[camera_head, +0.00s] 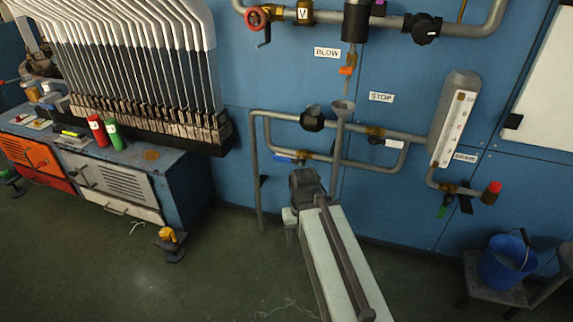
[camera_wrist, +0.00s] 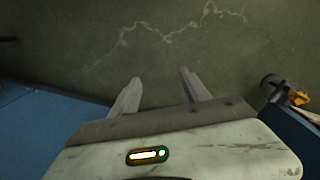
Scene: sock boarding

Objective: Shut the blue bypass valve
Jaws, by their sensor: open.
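The blue bypass valve handle (camera_head: 285,155) sits on the lower pipe of a small grey loop (camera_head: 345,165) on the blue wall. The handle looks roughly in line with its pipe, with a brass body at its right end. My arm rises from the bottom of the head view, and its end is just below and in front of this loop. My fingers cannot be made out there. In the wrist view my gripper (camera_wrist: 160,76) is open and empty, pointing towards the green floor. The blue valve cannot be seen in the wrist view.
Other fittings include a red handwheel (camera_head: 256,18), an orange handle (camera_head: 346,71) and a green handle (camera_head: 442,212). A rack of boards (camera_head: 150,60) stands left; a blue bucket (camera_head: 507,262) stands right.

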